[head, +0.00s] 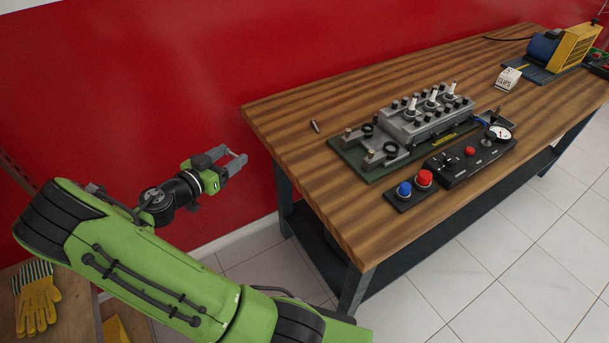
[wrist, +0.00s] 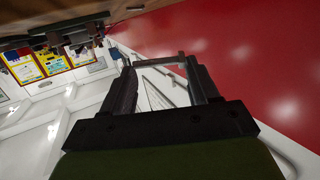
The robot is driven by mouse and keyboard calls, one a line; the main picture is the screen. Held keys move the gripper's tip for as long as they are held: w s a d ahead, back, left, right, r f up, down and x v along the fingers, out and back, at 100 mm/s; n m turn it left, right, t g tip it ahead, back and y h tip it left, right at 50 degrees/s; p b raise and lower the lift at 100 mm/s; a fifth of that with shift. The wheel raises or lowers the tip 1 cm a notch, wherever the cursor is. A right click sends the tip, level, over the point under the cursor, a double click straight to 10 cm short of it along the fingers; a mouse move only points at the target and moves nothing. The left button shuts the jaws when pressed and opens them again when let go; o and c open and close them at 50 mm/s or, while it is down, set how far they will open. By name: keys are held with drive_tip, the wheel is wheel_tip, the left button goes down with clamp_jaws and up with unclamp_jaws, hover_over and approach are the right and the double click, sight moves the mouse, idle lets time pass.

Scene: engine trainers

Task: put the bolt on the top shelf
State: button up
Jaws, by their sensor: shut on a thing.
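My gripper (head: 236,159) is in front of the red wall, off the left end of the workbench. In the wrist view its two fingers (wrist: 160,75) stand apart with a slim grey bar (wrist: 160,61) spanning their tips. Wooden shelving (head: 75,315) shows at the lower left, partly hidden by my arm; I cannot tell which level is the top shelf.
Yellow gloves (head: 38,300) lie on the shelving. The bench's near left corner is clear.

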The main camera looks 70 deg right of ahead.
drive_tip(key=s+d+m+g+y+b, duration=0.1)
drive_tip(key=s+d+m+g+b, duration=0.2)
drive_tip(key=s+d, duration=0.5)
wheel_tip(320, 180, up, 2)
drive_tip(key=m+g+y, duration=0.2)
drive_tip(key=g+y, duration=0.1)
drive_tip(key=g, duration=0.1)
hover_over(315, 172)
drive_tip(key=shift+d+r, duration=0.1)
drive_tip(key=shift+r, duration=0.05)
wheel_tip(315, 172, down, 10)
drive_tip(key=b, duration=0.3)
drive_tip(key=shift+b, duration=0.3)
drive_tip(key=shift+r, duration=0.2)
drive_tip(key=shift+f, duration=0.1)
drive_tip(key=shift+f, duration=0.1)
